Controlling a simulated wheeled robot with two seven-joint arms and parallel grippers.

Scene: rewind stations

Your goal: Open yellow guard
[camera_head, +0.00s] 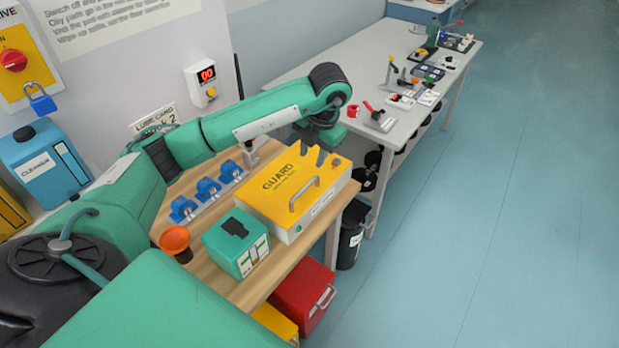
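The yellow guard (270,199) is a box-like cover with "GUARD" printed on top. It sits shut on the wooden bench, on a pale lower edge with a small green spot at its near corner. A grey bar handle (304,194) stands up from its top, toward the near right side. My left gripper (312,155) points down over the far part of the guard, beyond the handle. Its two dark fingers are apart with nothing between them. I cannot tell whether the fingertips touch the guard. My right gripper is out of view.
A green box (238,246) and an orange cup (175,240) stand before the guard. Blue clamps (207,188) line its left. A red bin (303,292) is below. A grey table (340,68) with several tools lies beyond. The blue floor at right is clear.

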